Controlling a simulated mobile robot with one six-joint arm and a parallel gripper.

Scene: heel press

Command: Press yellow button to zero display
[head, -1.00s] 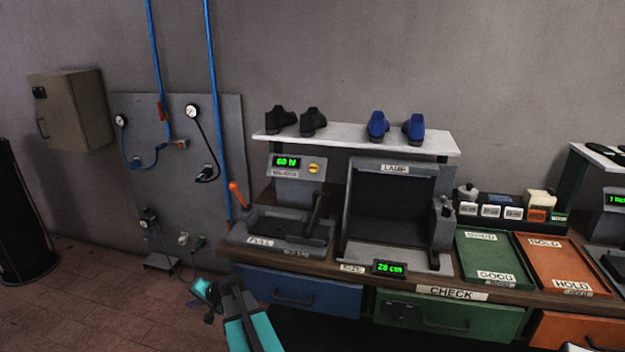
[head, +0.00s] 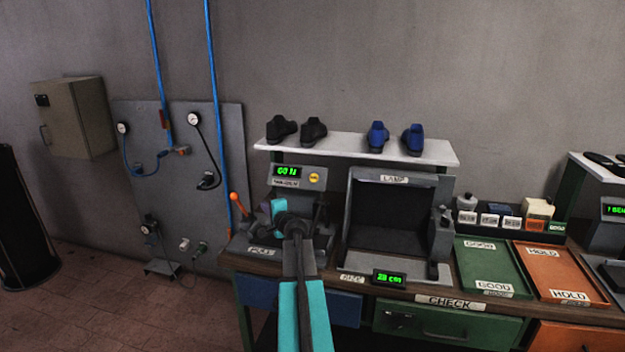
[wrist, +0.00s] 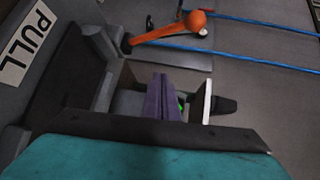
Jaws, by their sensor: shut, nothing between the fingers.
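The yellow button (head: 314,178) is on the front of the grey pull tester, right of its green-lit display (head: 288,171). The display seems to read about 60 N, but the digits are blurred. My gripper (wrist: 160,80) is shut and empty, its two purple fingers side by side in the wrist view. In the head view my arm reaches in front of the tester, below the display and button, and hides much of its lower part. A sliver of the display (wrist: 182,103) shows behind the fingers in the wrist view. The button is not visible there.
An orange-knobbed lever (head: 236,199) stands left of the tester; its knob is large in the wrist view (wrist: 195,20). A white shelf (head: 430,151) with black and blue shoes overhangs the tester. The lamp box (head: 392,213) stands to the right.

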